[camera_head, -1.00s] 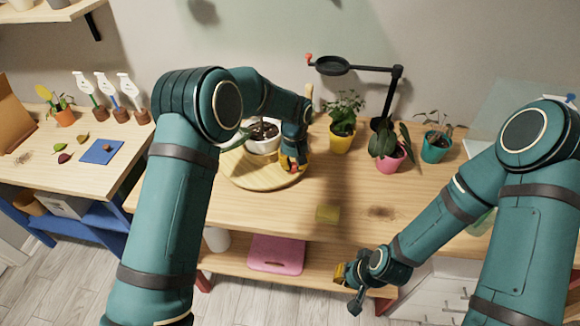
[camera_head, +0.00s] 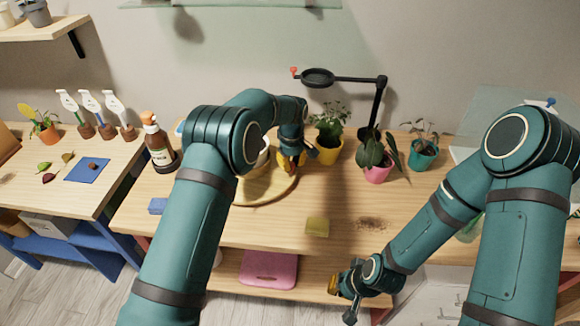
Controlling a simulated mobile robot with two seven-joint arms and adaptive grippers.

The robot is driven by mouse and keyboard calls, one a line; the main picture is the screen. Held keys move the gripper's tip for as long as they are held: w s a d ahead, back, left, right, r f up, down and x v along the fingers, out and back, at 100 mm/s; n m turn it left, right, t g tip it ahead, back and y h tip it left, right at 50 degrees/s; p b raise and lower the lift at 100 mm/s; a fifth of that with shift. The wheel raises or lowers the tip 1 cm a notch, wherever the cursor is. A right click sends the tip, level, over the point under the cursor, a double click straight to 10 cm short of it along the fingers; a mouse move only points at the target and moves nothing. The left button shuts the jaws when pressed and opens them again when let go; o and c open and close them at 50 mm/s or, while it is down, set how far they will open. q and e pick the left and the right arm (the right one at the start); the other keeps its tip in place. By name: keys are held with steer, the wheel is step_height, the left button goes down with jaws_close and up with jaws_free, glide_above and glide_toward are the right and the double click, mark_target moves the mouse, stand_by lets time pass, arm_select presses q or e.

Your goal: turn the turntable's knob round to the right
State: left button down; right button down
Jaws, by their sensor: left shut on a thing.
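The turntable (camera_head: 258,200) is a round wooden board on the workbench, partly covered by my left arm. A white pot (camera_head: 264,155) shows only in part behind that arm, above the board. My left gripper (camera_head: 287,165) is at the board's far right rim, its yellow fingertips low against the rim. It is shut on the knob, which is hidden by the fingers. My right gripper (camera_head: 338,287) hangs in front of the bench at lower-shelf height, away from the turntable. Its jaws are too small and turned to read.
A magnifier lamp (camera_head: 380,100) stands behind. A brown bottle (camera_head: 159,148) stands left. A yellow-green block (camera_head: 317,227) lies near the front edge.

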arm_select(q)
steer(key=shift+w+d+f+n, duration=0.1)
steer(key=shift+w+f+n, duration=0.05)
steer(key=shift+w+n, duration=0.55)
steer(key=c, duration=0.8)
jaws_free()
steer(key=shift+w, duration=0.15)
step_height(320, 180, up, 12)
